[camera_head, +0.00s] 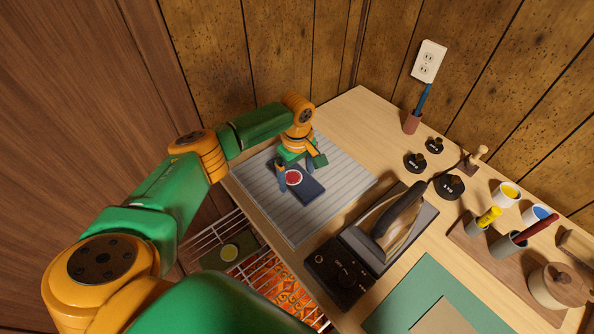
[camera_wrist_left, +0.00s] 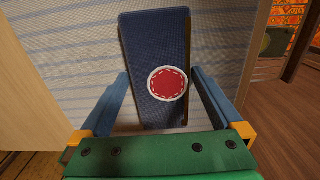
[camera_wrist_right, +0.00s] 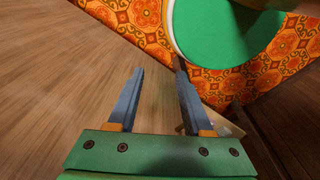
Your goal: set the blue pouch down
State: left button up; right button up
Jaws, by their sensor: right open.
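The blue pouch (camera_head: 308,190) is dark blue with a round red patch stitched in white. It lies on the grey striped pad (camera_head: 340,168) on the table. In the left wrist view the pouch (camera_wrist_left: 153,50) lies lengthwise between the fingers. My left gripper (camera_wrist_left: 160,73) is open, one finger on either side of the pouch, with a narrow gap at each side. My right gripper (camera_wrist_right: 159,70) is open and empty in its wrist view, above a wooden floor and near patterned orange cloth. It is out of the head view.
An iron (camera_head: 400,215) on its stand and a dark control box (camera_head: 345,275) stand right of the pad. Behind are black weights (camera_head: 415,162) and a pen cup (camera_head: 412,122). A wire rack (camera_head: 205,238) holds another pouch with a yellow patch (camera_head: 230,251).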

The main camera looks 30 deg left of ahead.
pick_arm(q)
notch_tip(320, 180, up, 12)
dwell(0.6)
